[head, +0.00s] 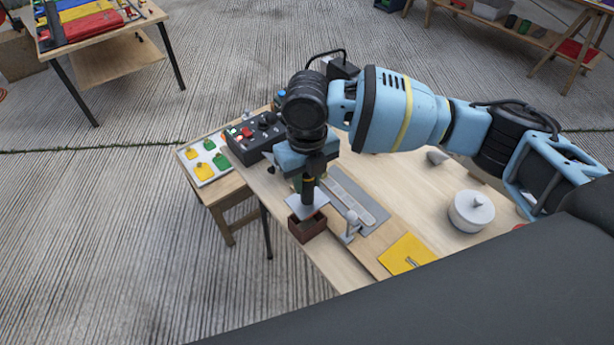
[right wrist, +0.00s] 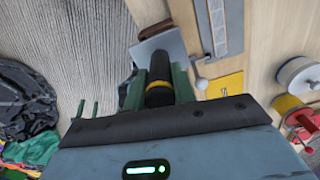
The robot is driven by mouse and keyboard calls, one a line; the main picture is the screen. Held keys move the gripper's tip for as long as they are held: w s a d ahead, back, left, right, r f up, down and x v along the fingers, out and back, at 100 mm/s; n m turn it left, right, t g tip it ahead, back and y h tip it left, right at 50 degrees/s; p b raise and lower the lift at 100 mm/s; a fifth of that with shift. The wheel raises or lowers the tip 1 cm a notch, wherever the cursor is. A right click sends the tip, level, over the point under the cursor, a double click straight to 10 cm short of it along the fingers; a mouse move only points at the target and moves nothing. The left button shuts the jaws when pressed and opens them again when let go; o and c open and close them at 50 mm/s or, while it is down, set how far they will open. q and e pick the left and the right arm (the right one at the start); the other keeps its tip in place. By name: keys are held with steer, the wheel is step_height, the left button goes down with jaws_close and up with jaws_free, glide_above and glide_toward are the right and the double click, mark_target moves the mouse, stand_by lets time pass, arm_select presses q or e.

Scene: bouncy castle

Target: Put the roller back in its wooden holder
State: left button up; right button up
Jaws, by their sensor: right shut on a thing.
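The roller, with a black handle and yellow band (right wrist: 159,92), is in my right gripper (head: 309,178). The green fingers of this gripper also show in the right wrist view (right wrist: 160,88), closed on either side of the handle. The roller's pale grey, flat-looking head (head: 308,203) points down in the head view. The wooden holder (head: 307,229), a small dark red-brown open box, stands at the table's near left edge. The head appears just above the holder's opening and partly hides it; I cannot tell whether they touch. My left gripper is not in view.
On the table (head: 410,190) are a grey strip plate (head: 352,200), a small white-knobbed part (head: 350,228), a yellow sheet (head: 406,254) and a round white pot (head: 470,211). A control box (head: 254,138) stands at the back left. Bare wood lies around the pot.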

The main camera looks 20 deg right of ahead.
mark_target(307, 197)
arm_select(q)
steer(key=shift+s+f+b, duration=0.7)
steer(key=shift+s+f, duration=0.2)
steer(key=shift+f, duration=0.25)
arm_select(e)
steer(key=shift+f, duration=3.2)
steer(key=o, duration=1.1)
steer(key=shift+c, duration=0.2)
steer(key=shift+o, duration=0.3)
steer(key=o, duration=0.6)
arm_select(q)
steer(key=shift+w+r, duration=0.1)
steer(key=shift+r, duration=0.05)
arm_select(e)
steer(key=shift+r, duration=0.15)
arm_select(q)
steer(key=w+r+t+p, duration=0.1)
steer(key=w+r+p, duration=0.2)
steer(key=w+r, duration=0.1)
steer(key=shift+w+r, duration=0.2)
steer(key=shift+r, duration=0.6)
arm_select(e)
steer(key=shift+r, duration=3.85)
